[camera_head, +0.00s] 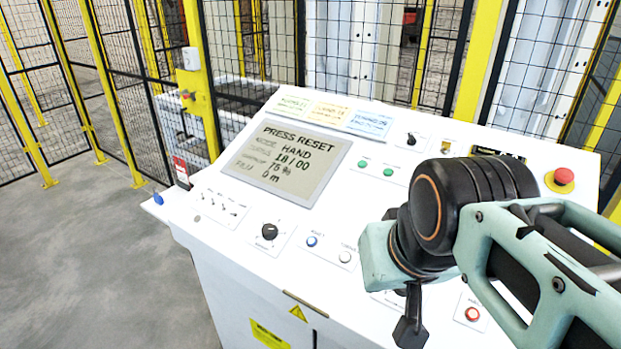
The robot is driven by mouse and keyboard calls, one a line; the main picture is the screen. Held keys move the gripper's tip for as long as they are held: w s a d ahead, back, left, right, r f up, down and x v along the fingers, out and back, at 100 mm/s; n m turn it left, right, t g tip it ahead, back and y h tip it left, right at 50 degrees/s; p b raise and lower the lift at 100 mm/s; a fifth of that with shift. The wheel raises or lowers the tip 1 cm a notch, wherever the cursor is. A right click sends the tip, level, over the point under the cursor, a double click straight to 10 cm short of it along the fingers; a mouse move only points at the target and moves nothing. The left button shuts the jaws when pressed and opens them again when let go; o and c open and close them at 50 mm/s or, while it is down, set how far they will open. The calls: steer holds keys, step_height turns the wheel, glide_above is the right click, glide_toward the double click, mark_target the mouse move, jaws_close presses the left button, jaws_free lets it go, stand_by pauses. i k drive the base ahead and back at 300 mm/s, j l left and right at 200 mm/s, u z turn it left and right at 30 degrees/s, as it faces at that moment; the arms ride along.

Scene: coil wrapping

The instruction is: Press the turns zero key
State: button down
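A white control console (240,262) fills the middle of the head view. On its front part are a blue button (312,241) and a white button (345,257), with labels too small to read surely. I cannot tell which key is turns zero. The screen (287,161) reads PRESS RESET, HAND, 18/00, 75% and 0 m. My gripper (410,331) hangs over the front right of the panel, right of the white button. Only one dark finger shows clearly, so its opening cannot be judged. My wrist and arm hide part of the panel.
A black rotary knob (269,231) and small toggle switches (220,203) lie left of the buttons. Two green buttons (376,166) sit farther back. A red mushroom button (563,176) is at the right, a red button (472,314) at the front. Yellow-framed fencing (119,95) stands behind.

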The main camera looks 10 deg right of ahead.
mark_target(344, 257)
steer(key=k+j+z, duration=0.15)
steer(key=j+z, duration=0.3)
steer(key=k+j+z, duration=0.25)
steer(key=z, duration=0.2)
steer(key=k+j+z, duration=0.35)
steer(key=k+l, duration=0.1)
steer(key=k, duration=0.35)
steer(key=i, duration=0.55)
